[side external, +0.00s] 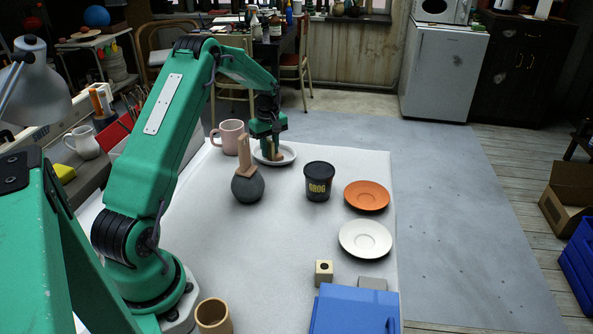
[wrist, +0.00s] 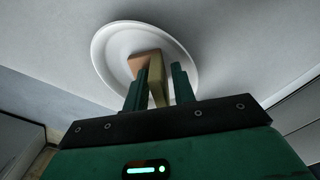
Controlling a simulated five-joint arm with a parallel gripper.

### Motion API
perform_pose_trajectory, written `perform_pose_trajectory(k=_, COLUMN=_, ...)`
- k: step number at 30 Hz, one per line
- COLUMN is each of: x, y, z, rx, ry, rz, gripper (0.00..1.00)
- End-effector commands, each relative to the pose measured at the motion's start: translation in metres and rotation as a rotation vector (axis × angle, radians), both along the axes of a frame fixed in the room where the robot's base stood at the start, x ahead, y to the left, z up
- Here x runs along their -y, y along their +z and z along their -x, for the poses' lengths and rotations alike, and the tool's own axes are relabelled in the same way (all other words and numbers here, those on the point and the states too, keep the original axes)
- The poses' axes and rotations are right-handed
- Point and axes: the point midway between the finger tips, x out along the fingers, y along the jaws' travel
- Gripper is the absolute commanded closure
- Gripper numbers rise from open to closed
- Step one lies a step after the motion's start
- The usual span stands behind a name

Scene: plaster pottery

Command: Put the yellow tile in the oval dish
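The oval dish (side external: 290,158) is white and stands at the far end of the white table; it fills the upper middle of the wrist view (wrist: 107,38). The yellow tile (wrist: 157,83) is an upright ochre piece between my gripper's two fingers (wrist: 160,82), over the dish. Its far end is inside the rim as seen; whether it touches the dish floor is unclear. An orange-tan block (wrist: 143,63) shows beside it, within the dish outline. My gripper (side external: 269,148) points down at the dish. Whether both fingers press the tile is unclear.
A pink mug (side external: 229,136) stands left of the dish. A black pot (side external: 319,183), orange saucer (side external: 366,195) and white saucer (side external: 365,239) lie to the right.

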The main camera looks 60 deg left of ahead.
Motion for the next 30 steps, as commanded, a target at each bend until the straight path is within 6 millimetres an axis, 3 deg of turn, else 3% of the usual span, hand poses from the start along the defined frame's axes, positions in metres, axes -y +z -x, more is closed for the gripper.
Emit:
perform_pose_trajectory(k=16, x=0.000, y=0.009, z=-0.001, rx=0.002, ry=0.000, rz=-0.002, gripper=0.68)
perform_pose_trajectory(k=23, x=0.000, y=0.035, z=-0.001, rx=0.003, ry=0.000, rz=-0.002, gripper=0.68)
perform_pose_trajectory(k=30, x=0.000, y=0.075, z=-0.001, rx=0.004, ry=0.000, rz=-0.003, gripper=0.68)
